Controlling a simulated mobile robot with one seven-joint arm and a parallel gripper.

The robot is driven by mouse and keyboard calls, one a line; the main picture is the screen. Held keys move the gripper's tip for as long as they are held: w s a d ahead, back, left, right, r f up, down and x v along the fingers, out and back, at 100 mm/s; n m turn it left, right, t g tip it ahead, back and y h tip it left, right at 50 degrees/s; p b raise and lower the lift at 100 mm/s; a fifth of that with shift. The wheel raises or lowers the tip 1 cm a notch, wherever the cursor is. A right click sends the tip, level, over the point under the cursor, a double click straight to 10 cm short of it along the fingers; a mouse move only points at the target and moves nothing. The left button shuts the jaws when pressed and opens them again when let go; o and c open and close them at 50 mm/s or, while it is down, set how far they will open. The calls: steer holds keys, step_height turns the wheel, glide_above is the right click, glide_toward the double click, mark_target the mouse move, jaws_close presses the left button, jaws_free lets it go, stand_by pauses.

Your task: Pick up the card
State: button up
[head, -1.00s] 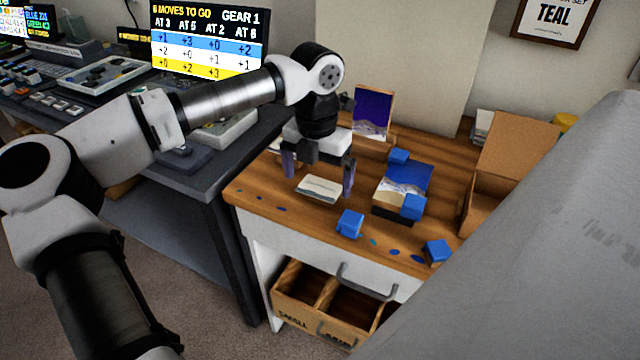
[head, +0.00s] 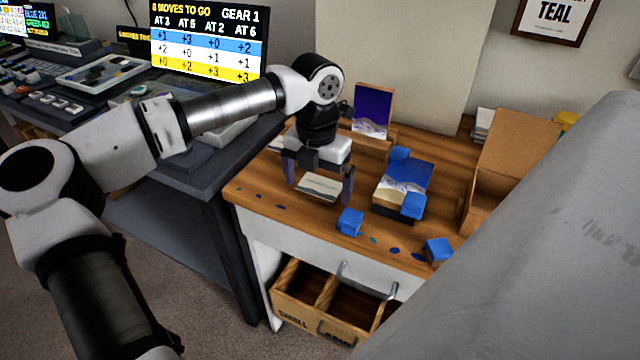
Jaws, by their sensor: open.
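A pale, flat card (head: 318,190) with a grey band across its upper part lies near the front left of the wooden worktop (head: 270,205). My gripper (head: 319,184) is above the card with its fingers pointing down. One finger is to the left of the card and the other to the right, with gaps visible. The jaws are open and hold nothing. My gripper's body hides part of the area behind the card. I cannot tell whether the fingertips touch the worktop.
Several blue blocks (head: 350,222) stand to the right, some against a blue-and-white picture panel (head: 410,178). A purple picture (head: 373,112) stands behind. A cardboard box (head: 515,145) is at the right. An open drawer (head: 300,300) juts out below the front edge.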

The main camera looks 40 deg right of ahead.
steer(key=c, duration=0.8)
steer(key=shift+o, duration=0.2)
steer(key=shift+r, duration=0.15)
